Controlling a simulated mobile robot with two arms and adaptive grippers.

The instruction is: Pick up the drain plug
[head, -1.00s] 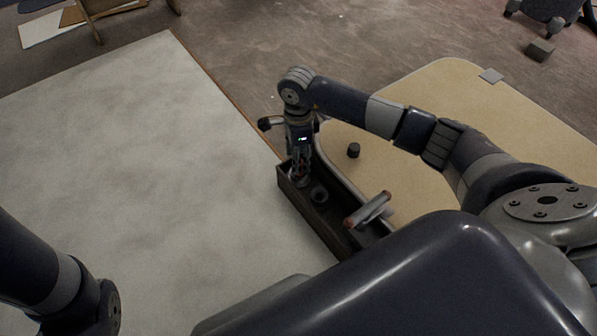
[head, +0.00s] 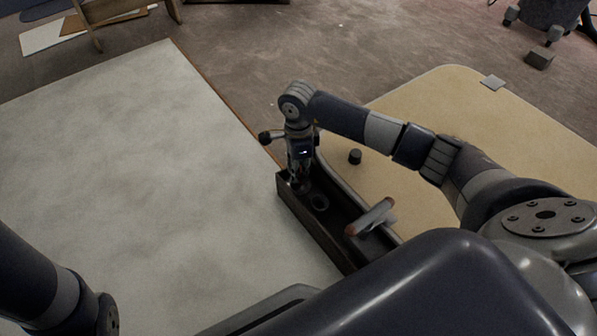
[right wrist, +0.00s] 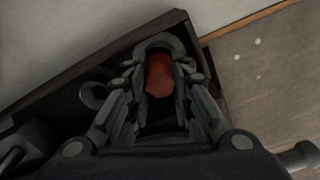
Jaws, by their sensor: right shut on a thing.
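The drain plug (right wrist: 160,75) appears to be the reddish piece between my right fingers in the right wrist view; the fingers hide its sides. My right gripper (head: 299,186) points down into the far end of a long dark open tray (head: 316,228). It also shows in the right wrist view (right wrist: 162,98), shut on the reddish piece. In the head view the gripper mostly hides this piece. I cannot tell whether it touches the tray floor. My left arm shows at the lower left, but its gripper is out of view.
A dark ring (head: 319,202) lies in the tray beside the gripper. A grey cylinder with an orange end (head: 370,217) lies nearer, over the tray. A small dark cylinder (head: 355,156) stands on the tan panel (head: 440,100). The pale panel (head: 130,170) at left is clear.

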